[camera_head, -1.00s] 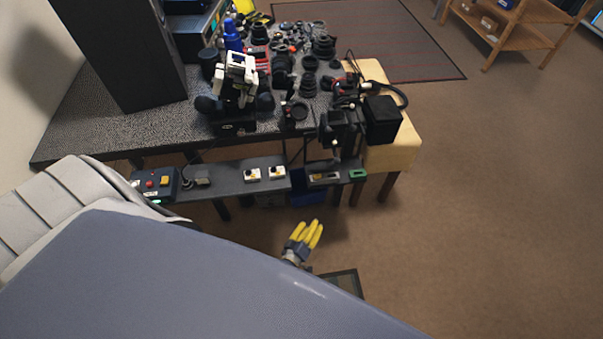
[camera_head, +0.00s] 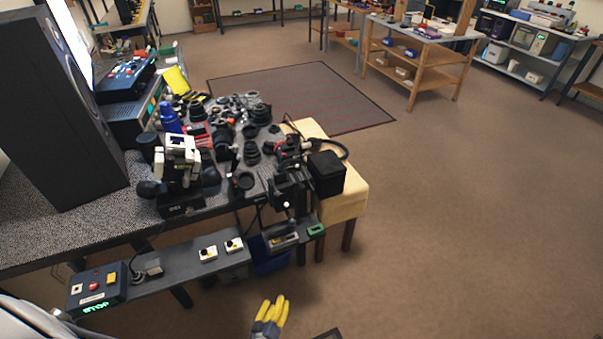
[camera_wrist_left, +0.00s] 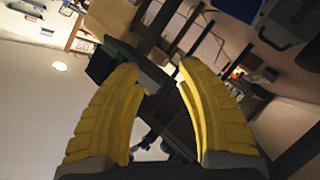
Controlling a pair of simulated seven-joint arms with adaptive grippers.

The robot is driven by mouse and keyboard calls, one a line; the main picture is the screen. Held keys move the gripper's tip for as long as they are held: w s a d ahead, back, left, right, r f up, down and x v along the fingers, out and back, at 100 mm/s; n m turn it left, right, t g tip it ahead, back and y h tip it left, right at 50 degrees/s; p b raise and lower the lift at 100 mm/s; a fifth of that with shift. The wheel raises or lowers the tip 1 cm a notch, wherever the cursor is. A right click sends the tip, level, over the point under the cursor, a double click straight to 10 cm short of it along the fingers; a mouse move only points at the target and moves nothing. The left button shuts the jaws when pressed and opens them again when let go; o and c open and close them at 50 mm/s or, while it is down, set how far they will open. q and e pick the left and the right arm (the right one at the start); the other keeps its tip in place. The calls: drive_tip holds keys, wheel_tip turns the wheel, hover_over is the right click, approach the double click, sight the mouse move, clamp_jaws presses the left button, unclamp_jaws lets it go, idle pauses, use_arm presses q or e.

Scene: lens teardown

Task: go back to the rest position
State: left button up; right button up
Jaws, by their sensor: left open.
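My left gripper (camera_head: 271,315) shows at the bottom middle of the head view, with yellow ribbed fingers pointing up the picture. It is below and in front of the dark shelf under the workbench, over the brown floor. In the left wrist view the two yellow fingers (camera_wrist_left: 158,110) stand apart with nothing between them. My right gripper is in neither view.
A speckled workbench (camera_head: 60,210) carries a dark speaker-like cabinet (camera_head: 68,110), a black-and-white device (camera_head: 180,160) and several dark lens parts. A low control box (camera_head: 97,287) sits at left. A yellow-topped stool (camera_head: 345,206) stands beside the bench. Floor (camera_head: 450,220) is clear at right.

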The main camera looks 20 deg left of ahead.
use_arm(q)
drive_tip(key=s+d+f+m+g+h, duration=0.1)
drive_tip(key=s+f+m+g+h, duration=0.1)
drive_tip(key=s+f+m+g, duration=0.75)
drive_tip(key=s+a+f+m+g, duration=0.1)
drive_tip(key=s+f, duration=0.3)
drive_tip(key=s, duration=0.5)
drive_tip(key=s+a+f+m+g+y, duration=0.1)
drive_tip(key=s+a+f, duration=0.2)
drive_tip(key=s, duration=0.7)
drive_tip(key=s+a+f+m+g, duration=0.1)
drive_tip(key=s+a+f, duration=0.1)
drive_tip(key=s+f, duration=0.3)
drive_tip(key=s, duration=0.4)
drive_tip(key=shift+s+a+f+g+y, duration=0.15)
drive_tip(key=shift+a+g+y, duration=0.1)
drive_tip(key=shift+g+y, duration=0.15)
drive_tip(key=shift+o, duration=0.2)
